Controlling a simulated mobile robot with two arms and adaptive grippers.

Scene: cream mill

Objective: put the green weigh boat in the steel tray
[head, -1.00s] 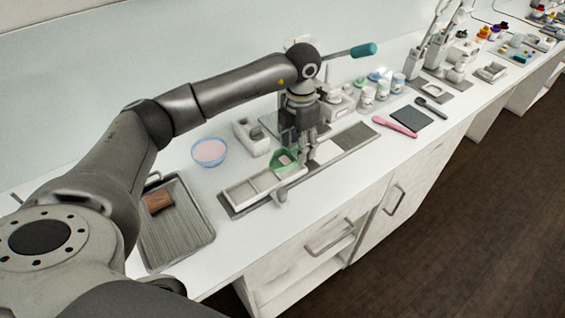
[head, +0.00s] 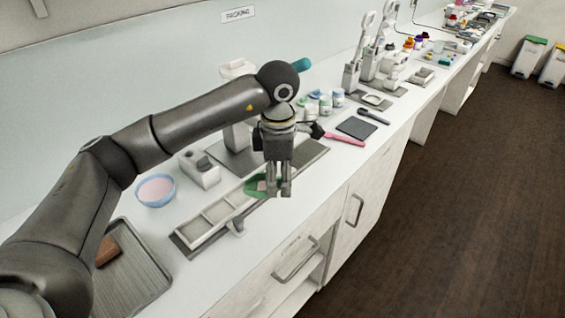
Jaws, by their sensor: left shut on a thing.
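My right gripper is not in view.
A blue bowl (head: 155,190) with pink contents and a white device (head: 200,168) stand behind the compartment strip (head: 181,242). A pink-handled tool (head: 344,139), a dark square (head: 357,128) and several jars stand farther right. The counter between strip and tray is clear.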

